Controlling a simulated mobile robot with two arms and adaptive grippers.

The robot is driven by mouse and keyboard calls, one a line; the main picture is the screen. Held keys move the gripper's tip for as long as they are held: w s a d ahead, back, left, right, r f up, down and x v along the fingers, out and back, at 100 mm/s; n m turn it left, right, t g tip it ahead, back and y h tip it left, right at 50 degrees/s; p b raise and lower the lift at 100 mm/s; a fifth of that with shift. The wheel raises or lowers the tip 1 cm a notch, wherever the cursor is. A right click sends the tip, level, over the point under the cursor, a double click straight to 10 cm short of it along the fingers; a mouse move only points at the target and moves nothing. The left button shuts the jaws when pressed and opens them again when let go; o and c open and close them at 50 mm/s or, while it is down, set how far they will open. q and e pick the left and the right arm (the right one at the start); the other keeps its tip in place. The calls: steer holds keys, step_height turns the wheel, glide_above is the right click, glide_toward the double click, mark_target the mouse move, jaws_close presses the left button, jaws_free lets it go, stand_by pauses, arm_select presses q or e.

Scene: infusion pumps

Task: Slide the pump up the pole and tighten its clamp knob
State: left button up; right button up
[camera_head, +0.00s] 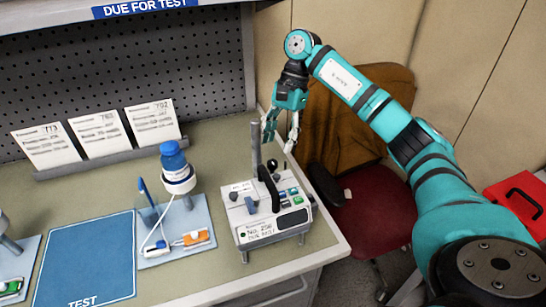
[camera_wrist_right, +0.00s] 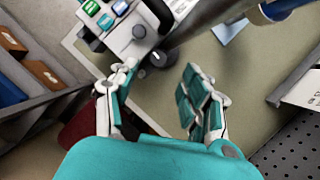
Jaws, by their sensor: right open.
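The white pump (camera_head: 272,222) with a label, black handle and coloured buttons is low at the table's right front corner. A grey pole (camera_head: 256,150) rises behind it; its lower part is hidden. A round black knob (camera_head: 272,165) sits beside the pole. In the right wrist view I see the pump (camera_wrist_right: 122,22), the pole (camera_wrist_right: 205,32) and the black knob (camera_wrist_right: 158,59). My right gripper (camera_head: 279,140) is open above and behind the pump. In the wrist view its fingers (camera_wrist_right: 159,74) are apart, with the knob near the gap between their tips. I cannot tell whether they touch it. My left gripper is out of view.
Left of the pump, a stand holds a blue-capped bottle (camera_head: 173,160) above an orange-and-white device (camera_head: 196,238). A blue mat (camera_head: 85,258), cards (camera_head: 95,135) and a pegboard (camera_head: 150,60) lie further left and back. A red chair (camera_head: 370,215) stands right of the table.

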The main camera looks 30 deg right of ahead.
mark_target(273, 162)
steer(key=x, duration=0.3)
steer(key=shift+s+r+p, duration=0.1)
steer(key=shift+s+p, duration=0.1)
steer(key=shift+p, duration=0.15)
steer(key=shift+x, duration=1.15)
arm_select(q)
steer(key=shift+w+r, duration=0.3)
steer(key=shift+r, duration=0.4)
arm_select(e)
jaws_close()
